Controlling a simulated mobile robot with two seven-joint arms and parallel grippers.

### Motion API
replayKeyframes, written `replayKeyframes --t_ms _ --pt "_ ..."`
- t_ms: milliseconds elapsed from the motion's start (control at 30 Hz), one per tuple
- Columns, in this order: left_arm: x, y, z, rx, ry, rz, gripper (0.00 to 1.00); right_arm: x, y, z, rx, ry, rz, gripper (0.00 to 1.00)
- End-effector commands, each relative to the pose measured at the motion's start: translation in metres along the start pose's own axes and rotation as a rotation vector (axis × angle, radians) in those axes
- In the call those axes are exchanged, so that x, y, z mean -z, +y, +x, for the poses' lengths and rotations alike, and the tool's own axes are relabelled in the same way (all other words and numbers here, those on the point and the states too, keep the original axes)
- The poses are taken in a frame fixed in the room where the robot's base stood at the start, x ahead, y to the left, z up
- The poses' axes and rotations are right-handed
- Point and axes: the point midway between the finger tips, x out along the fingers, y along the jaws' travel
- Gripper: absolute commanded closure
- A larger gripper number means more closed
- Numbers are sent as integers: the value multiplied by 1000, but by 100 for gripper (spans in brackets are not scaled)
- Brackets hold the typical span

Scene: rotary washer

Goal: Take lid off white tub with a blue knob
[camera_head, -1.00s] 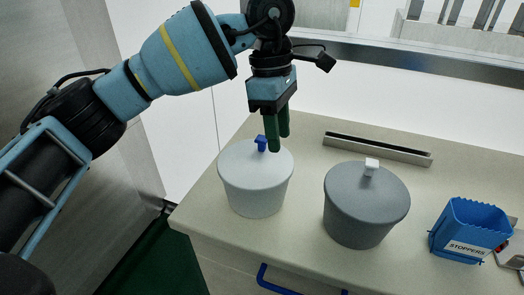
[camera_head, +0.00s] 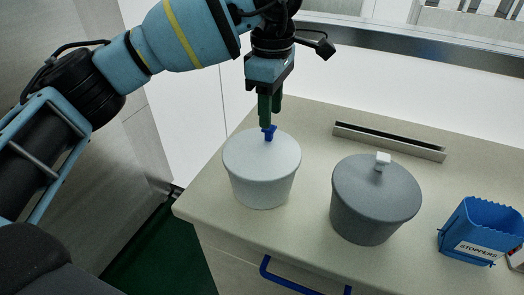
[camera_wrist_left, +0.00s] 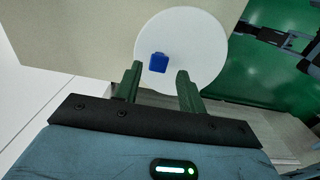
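The white tub (camera_head: 262,190) stands on the counter with its white lid (camera_head: 245,153) on. My left gripper (camera_head: 269,118) points down just above and behind the knob. In the left wrist view, the green fingers (camera_wrist_left: 156,80) are spread apart, with the blue knob (camera_wrist_left: 158,62) slightly beyond their tips, in line with the gap. The white lid (camera_wrist_left: 195,45) shows round it there. The fingers hold nothing. My right gripper is not in view.
A grey tub (camera_head: 365,215) with a white knob (camera_head: 382,160) stands to the right. Beyond it is a blue STOPPERS bin (camera_head: 482,230). A metal channel (camera_head: 390,141) lies behind on the counter (camera_head: 300,235). A blue drawer handle (camera_head: 290,280) is on the front.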

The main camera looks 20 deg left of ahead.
Motion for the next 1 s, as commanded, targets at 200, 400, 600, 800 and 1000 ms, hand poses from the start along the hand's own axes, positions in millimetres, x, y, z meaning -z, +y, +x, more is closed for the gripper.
replayKeyframes --t_ms 200,400,600,800,1000 --pt "3 0 30 1 0 0 60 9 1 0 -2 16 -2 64" --pt "3 0 40 0 1 0 60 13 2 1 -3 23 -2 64" --pt "3 0 39 0 1 0 65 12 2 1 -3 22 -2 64" --pt "2 0 39 0 0 0 91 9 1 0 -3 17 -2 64" --pt "2 0 39 0 0 0 99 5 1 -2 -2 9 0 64"
